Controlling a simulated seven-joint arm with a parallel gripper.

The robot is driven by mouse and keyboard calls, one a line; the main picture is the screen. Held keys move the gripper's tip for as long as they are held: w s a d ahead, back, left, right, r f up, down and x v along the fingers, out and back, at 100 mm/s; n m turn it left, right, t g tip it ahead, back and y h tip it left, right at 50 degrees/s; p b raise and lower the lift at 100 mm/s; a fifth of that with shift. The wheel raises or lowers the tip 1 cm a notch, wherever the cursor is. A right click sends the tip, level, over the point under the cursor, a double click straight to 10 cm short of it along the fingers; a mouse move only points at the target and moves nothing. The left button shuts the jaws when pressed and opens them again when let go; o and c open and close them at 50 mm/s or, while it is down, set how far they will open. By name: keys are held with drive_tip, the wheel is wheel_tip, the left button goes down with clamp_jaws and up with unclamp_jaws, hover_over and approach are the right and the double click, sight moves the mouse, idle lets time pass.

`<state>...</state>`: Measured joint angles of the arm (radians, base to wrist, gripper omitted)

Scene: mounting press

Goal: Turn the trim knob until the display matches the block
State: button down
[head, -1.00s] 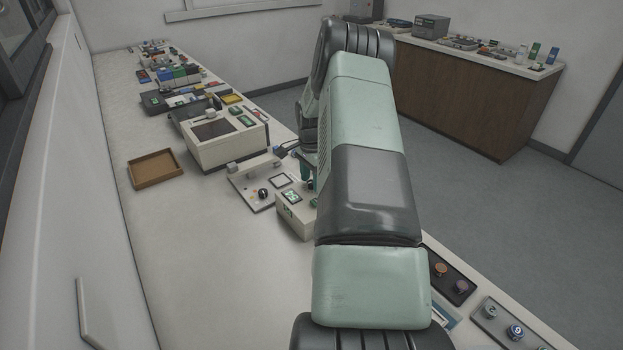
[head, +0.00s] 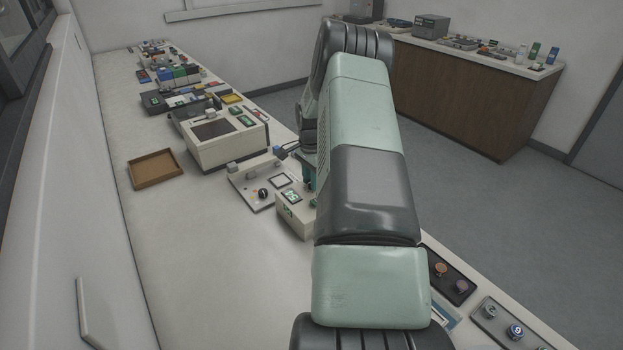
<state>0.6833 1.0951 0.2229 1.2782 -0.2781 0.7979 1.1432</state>
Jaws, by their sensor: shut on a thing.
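A small cream box (head: 299,221) stands at the bench edge, left of my arm. On its top is a small display (head: 291,196) with lit green figures, too small to read. Green marks also show on its front side. My gripper (head: 309,182) points down at the right part of this box, mostly hidden behind my forearm. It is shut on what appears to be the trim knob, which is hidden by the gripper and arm. I cannot pick out the block with certainty.
A panel with a black knob (head: 263,193) and a bar handle lies just left of the box. Behind it stands a cream press-like unit (head: 225,150). A brown tray (head: 179,180) sits farther left. Button panels (head: 450,277) lie right of my arm. The front-left bench is clear.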

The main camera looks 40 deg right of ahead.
drive_tip(key=n, duration=1.1)
idle(0.3)
drive_tip(key=shift+r, duration=0.1)
idle(0.4)
drive_tip(key=c, duration=0.8)
unclamp_jaws()
drive_tip(key=shift+c, duration=0.2)
